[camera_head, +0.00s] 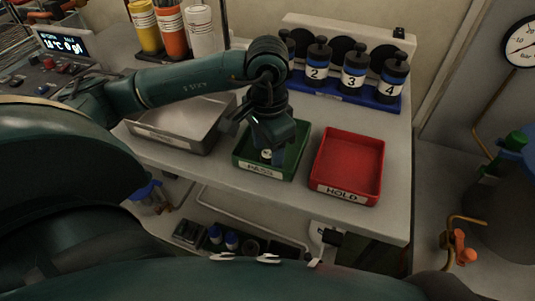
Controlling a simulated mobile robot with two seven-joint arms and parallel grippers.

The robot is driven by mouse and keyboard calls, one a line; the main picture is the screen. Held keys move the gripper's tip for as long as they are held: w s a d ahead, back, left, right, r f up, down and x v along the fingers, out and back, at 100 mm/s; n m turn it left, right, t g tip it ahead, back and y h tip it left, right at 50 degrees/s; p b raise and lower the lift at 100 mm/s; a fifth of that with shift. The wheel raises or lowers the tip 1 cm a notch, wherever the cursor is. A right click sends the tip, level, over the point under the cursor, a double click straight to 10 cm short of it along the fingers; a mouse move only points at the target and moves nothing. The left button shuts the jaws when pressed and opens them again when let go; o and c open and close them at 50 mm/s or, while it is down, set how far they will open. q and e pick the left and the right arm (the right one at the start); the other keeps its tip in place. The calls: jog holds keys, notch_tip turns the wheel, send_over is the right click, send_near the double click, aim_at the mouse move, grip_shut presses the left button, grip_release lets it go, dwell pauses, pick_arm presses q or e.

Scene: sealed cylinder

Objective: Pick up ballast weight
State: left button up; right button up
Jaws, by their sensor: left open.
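My left gripper (267,150) reaches down from above into the green tray marked PASS (271,174). A small pale object with a round top (266,154) shows between or just behind the fingers, low in the tray. I cannot tell whether the fingers touch it. No thing in view can be clearly identified as the ballast weight. The gripper and wrist hide part of the green tray. My right gripper does not show.
A red tray marked HOLD (348,168) sits right of the green one, and a grey metal tray (180,120) sits left. Numbered dark bottles (353,72) stand in a blue rack (345,93) behind. Yellow, orange and white cylinders (172,30) stand at the back left.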

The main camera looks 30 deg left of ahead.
pick_arm(q)
jog(key=shift+c, duration=0.2)
jog(key=c, duration=1)
jog(key=shift+c, duration=0.3)
jog(key=shift+r, duration=0.1)
